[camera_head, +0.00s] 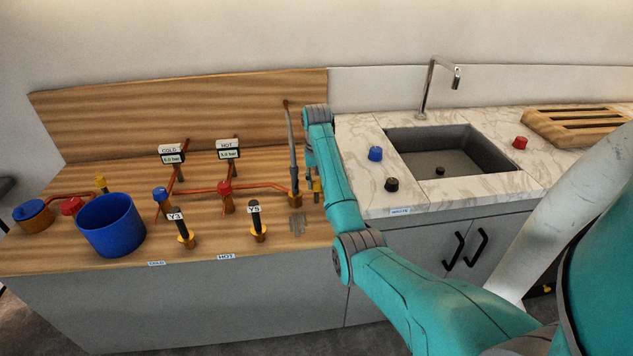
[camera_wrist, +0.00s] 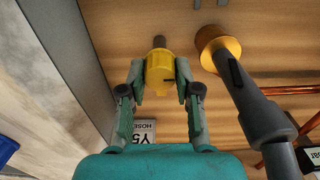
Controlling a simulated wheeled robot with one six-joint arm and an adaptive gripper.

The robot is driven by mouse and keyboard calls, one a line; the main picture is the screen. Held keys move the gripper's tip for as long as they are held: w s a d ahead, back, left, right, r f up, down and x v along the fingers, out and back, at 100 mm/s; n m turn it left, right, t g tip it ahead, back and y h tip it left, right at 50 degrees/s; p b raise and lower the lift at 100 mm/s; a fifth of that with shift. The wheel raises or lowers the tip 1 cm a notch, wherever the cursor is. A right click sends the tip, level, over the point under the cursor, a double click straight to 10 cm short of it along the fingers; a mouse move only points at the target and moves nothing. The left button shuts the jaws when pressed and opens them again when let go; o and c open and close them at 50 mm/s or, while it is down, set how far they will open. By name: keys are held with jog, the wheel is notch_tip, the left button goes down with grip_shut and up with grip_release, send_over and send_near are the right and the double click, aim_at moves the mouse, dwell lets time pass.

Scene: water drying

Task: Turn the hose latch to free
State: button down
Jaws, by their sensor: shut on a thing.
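The hose latch is a yellow knob (camera_wrist: 159,72) on a short dark stem, seen in the wrist view above a label (camera_wrist: 145,130) that reads Y5 HOSE, upside down. My gripper (camera_wrist: 160,80) is shut on it, one finger on each side. In the head view only a bit of the yellow knob (camera_head: 317,190) shows, beside my arm. The hose (camera_head: 293,150) is a tall dark tube standing just left of it, on a brass base. The hose and its base (camera_wrist: 222,50) also show right of the knob in the wrist view.
Red pipes, a blue valve knob (camera_head: 160,194), a red valve knob (camera_head: 225,188) and a blue bucket (camera_head: 111,225) stand on the wooden counter to the left. A sink (camera_head: 445,155) is on the right. The hose stands close to my gripper.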

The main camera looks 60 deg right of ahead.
jog(key=c, duration=0.8)
grip_release()
